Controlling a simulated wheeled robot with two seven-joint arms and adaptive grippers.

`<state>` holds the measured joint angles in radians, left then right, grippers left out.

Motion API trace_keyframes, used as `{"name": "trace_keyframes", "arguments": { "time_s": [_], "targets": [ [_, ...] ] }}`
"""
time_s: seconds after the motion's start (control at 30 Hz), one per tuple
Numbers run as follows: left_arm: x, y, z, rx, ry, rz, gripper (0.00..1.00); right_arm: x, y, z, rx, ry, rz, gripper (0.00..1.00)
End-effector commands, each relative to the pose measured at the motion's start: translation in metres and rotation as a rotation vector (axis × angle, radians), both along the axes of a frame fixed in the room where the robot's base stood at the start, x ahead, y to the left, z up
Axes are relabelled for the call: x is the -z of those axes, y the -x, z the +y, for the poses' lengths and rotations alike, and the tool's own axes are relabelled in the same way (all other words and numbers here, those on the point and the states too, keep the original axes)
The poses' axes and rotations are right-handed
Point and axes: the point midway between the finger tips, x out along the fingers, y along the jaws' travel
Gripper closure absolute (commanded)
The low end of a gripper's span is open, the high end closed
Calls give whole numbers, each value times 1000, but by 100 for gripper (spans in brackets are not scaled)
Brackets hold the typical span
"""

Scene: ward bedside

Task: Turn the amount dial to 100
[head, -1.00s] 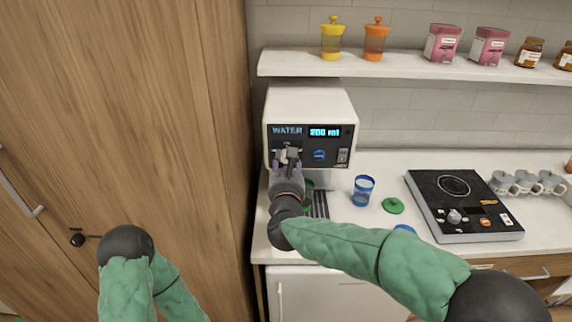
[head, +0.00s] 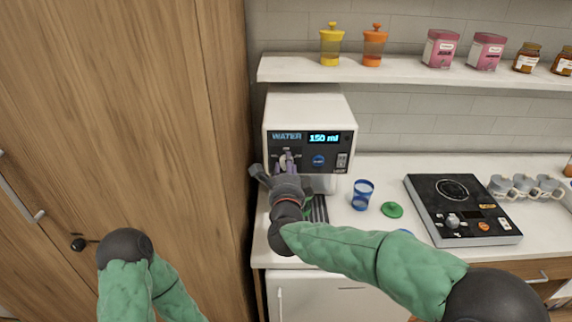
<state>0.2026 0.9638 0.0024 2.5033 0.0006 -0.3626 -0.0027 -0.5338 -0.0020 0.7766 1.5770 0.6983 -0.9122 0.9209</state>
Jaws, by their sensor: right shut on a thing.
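The white water dispenser (head: 308,105) stands on the counter with a dark front panel. Its display (head: 324,139) reads 150 ml. The amount dial (head: 284,160) is on the left of the panel, partly hidden by my right gripper. My right gripper (head: 287,163) is at the panel, shut on the dial, with its arm coming in from the lower right. My left arm is at the lower left; its gripper is not in view.
A blue cup (head: 362,195) and a green lid (head: 392,210) are on the counter right of the dispenser. A black hotplate (head: 462,209) and several mugs (head: 525,188) stand further right. A shelf (head: 400,74) with jars runs above. A wooden cabinet (head: 120,100) is close on the left.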

Motion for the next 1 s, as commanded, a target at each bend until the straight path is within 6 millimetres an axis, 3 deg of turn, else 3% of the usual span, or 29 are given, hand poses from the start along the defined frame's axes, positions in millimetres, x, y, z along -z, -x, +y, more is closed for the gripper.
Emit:
{"name": "trace_keyframes", "arguments": {
  "time_s": [1.0],
  "targets": [
    [-55, 0, 0, 0, 0, 0, 60, -3, 0, -1, 1, 932, 6, 97]
  ]
}}
